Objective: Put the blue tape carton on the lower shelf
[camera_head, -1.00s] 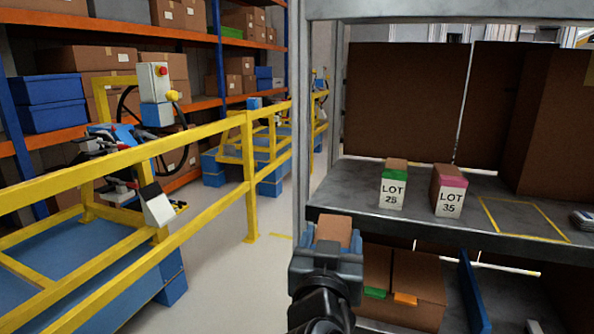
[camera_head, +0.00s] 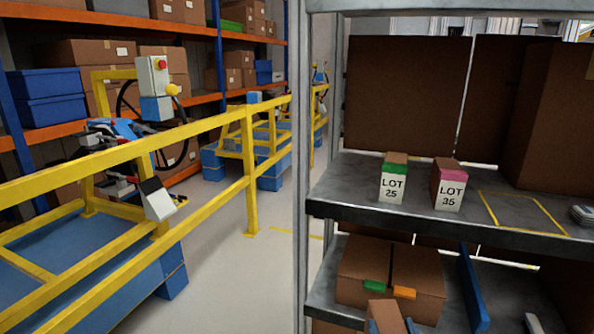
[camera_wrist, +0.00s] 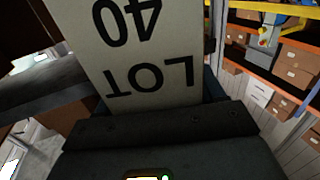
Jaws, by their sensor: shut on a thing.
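My gripper (camera_wrist: 155,122) is shut on a carton labelled LOT 40 (camera_wrist: 145,45), shown upside down in the wrist view. In the head view, the top of this brown carton (camera_head: 384,313) shows at the bottom edge, in front of the lower shelf (camera_head: 322,298). The gripper itself is mostly below the head picture. I cannot clearly tell the carton's tape colour; small bluish edges beside it may be tape or gripper. Two brown cartons stand on the lower shelf, one with green tape (camera_head: 365,262) and one with orange tape (camera_head: 420,265).
A blue divider (camera_head: 470,285) stands right of the lower cartons. The upper shelf (camera_head: 430,212) holds LOT 25 (camera_head: 393,185) and LOT 35 (camera_head: 449,190) beside an empty yellow outline (camera_head: 522,212). A grey post (camera_head: 301,170) and yellow railing (camera_head: 215,135) lie left.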

